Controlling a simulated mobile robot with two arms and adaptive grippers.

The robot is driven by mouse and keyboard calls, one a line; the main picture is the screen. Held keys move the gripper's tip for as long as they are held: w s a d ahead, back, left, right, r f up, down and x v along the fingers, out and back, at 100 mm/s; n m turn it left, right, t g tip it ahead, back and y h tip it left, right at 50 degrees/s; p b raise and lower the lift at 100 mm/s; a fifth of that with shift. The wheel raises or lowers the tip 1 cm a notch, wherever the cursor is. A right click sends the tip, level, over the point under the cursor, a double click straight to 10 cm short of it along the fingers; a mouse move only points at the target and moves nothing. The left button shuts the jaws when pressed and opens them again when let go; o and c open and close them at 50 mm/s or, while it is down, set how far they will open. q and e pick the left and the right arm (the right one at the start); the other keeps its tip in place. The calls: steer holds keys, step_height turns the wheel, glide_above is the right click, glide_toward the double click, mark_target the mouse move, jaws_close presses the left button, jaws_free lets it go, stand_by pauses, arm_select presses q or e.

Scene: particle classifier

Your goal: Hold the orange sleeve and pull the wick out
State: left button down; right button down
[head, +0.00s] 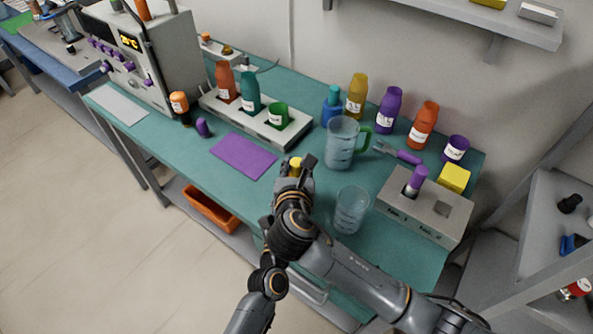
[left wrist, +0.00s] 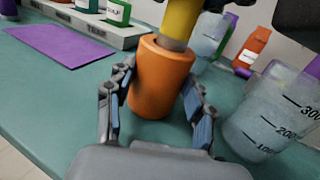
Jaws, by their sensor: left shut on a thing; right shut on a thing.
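The orange sleeve (left wrist: 160,80) stands upright on the bench in the left wrist view, slightly tilted in the picture. My left gripper (left wrist: 157,95) is shut on it, one finger on each side. The wick (left wrist: 181,20) shows as a yellow upper part with a short grey section at the sleeve's mouth. How deep it sits in the sleeve is hidden. In the head view my right gripper (head: 297,170) is shut on the wick's yellow top (head: 295,163). The sleeve is hidden there behind the arm and gripper.
A clear beaker (head: 350,210) stands close right of the grippers, a jug (head: 341,145) behind. A grey block (head: 425,208) is farther right. A purple mat (head: 243,156) and a white bottle rack (head: 290,133) lie to the left.

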step_height(320, 180, up, 9)
steer(key=shift+f, duration=0.1)
arm_select(q)
steer(key=shift+c, duration=2.1)
jaws_free()
